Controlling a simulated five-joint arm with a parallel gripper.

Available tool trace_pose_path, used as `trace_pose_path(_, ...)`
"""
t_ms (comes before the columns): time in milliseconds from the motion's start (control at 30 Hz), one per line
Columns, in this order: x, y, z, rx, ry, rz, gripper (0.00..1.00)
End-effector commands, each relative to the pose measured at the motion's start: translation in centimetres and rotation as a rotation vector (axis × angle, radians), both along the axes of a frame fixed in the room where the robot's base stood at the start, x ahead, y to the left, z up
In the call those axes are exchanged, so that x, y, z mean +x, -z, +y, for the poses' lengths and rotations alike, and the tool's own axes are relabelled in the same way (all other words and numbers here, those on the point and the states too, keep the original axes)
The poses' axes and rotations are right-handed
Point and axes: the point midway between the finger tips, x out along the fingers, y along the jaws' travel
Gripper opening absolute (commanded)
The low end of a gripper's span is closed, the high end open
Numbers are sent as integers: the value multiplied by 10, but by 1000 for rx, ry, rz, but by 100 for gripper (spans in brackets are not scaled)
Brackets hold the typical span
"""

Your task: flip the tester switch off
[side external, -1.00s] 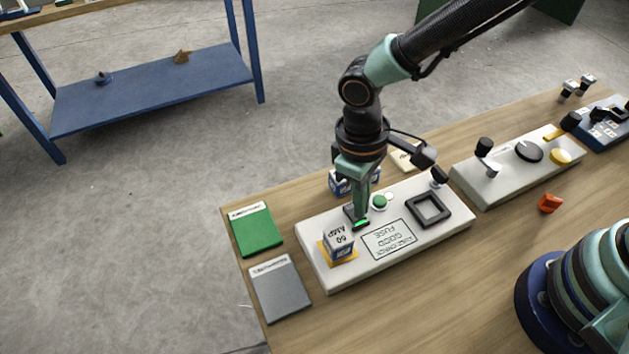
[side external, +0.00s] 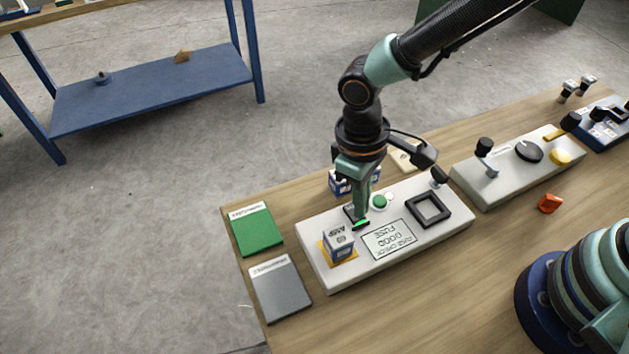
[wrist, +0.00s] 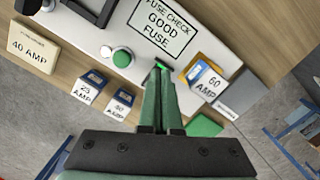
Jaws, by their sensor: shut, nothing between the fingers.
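The tester (side external: 330,279) is a white panel on the bench. Its display (wrist: 163,25) reads "FUSE CHECK GOOD FUSE". A small switch with a lit green face (side external: 361,225) sits between the display and a fuse block; it also shows in the wrist view (wrist: 161,66), partly hidden by my fingertips. The 60 AMP fuse block (side external: 339,243) stands on the tester's yellow pad, and shows in the wrist view (wrist: 207,82). My gripper (side external: 357,217) is shut and empty, its tips down at the switch. I cannot tell whether they touch it.
A green button (side external: 379,201) and a black square frame (side external: 429,209) are on the tester. Fuse blocks marked 25 (wrist: 88,87) and another (wrist: 120,104) stand behind it. Green (side external: 257,232) and grey (side external: 281,289) pads lie left. A lever panel (side external: 474,190) is right.

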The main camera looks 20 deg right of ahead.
Motion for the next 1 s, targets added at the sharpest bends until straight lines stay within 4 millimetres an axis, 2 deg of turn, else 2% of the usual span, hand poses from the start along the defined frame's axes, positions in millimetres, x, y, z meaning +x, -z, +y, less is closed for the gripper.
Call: trace_pose_path(1000, -2, 12, 0, 0, 0, 0, 0)
